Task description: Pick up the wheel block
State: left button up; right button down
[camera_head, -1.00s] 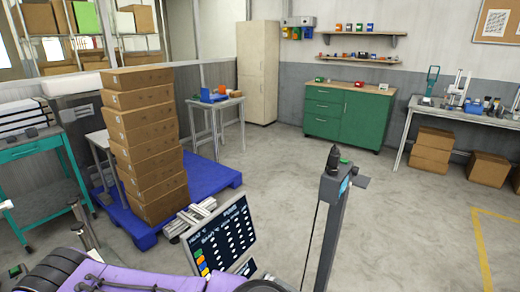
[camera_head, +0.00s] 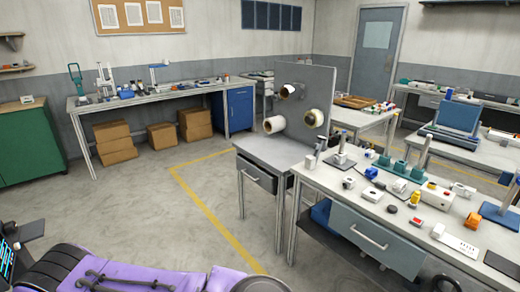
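I cannot tell which thing, if any, is the wheel block. Several small parts lie on the right-hand workbench (camera_head: 310,180). Neither of my grippers shows in the head view.
A grey table with a drawer (camera_head: 258,178) adjoins the workbench. A long bench (camera_head: 150,97) with cardboard boxes (camera_head: 115,142) beneath stands at the back wall. Yellow tape (camera_head: 205,207) marks the floor. The floor at centre left is clear. More tables stand at the right.

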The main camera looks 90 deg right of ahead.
aim_at(310, 160)
jog(key=z, duration=1.15)
jog(key=k, duration=0.5)
jog(key=z, duration=0.8)
jog(key=i, duration=2.5)
jog(key=z, duration=2.65)
jog(key=i, duration=0.3)
jog(key=u, duration=0.1)
